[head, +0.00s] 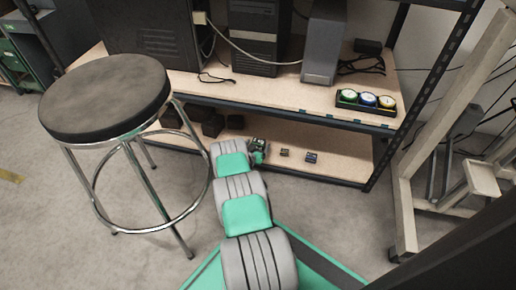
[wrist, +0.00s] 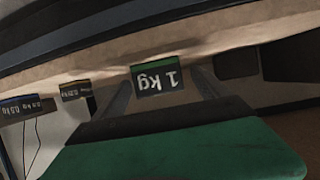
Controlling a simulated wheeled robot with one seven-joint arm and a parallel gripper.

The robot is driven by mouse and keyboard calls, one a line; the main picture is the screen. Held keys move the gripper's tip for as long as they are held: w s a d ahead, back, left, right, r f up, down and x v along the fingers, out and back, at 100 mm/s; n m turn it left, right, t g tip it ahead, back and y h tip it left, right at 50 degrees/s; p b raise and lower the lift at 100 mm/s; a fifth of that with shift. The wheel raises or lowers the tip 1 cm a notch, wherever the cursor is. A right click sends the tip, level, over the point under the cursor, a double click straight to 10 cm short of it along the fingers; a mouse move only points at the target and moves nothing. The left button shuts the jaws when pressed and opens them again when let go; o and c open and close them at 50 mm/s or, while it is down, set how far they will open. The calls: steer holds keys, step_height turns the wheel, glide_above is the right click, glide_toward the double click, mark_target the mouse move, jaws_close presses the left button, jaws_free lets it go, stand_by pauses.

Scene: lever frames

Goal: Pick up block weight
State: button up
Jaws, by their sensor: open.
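A dark block weight (wrist: 158,79) with a green edge and a white "1 kg" label shows upside down in the wrist view. It is between the two dark fingers of my gripper (wrist: 162,84), which are open; I cannot tell whether either finger touches it. In the head view my gripper (head: 258,153) is low at the lower shelf (head: 335,143), and the 1 kg block there is hard to tell apart from it. Two smaller block weights, a 0.25 kg one (wrist: 76,91) and a 0.5 kg one (wrist: 27,108), are beside it; the head view shows two small blocks (head: 284,153) (head: 311,157) right of my gripper.
Dark boxes (head: 213,125) sit on the lower shelf left of my gripper. The upper shelf (head: 290,92) overhangs it and bears computers and a tray (head: 366,106) of round items. A black stool (head: 105,95) stands left of my arm. A shelf post (head: 425,95) is at right.

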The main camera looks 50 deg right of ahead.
steer(key=shift+x, duration=0.95)
steer(key=shift+s, duration=0.1)
steer(key=shift+c, duration=0.8)
jaws_close()
steer(key=shift+d+r, duration=0.1)
steer(key=shift+r, duration=0.05)
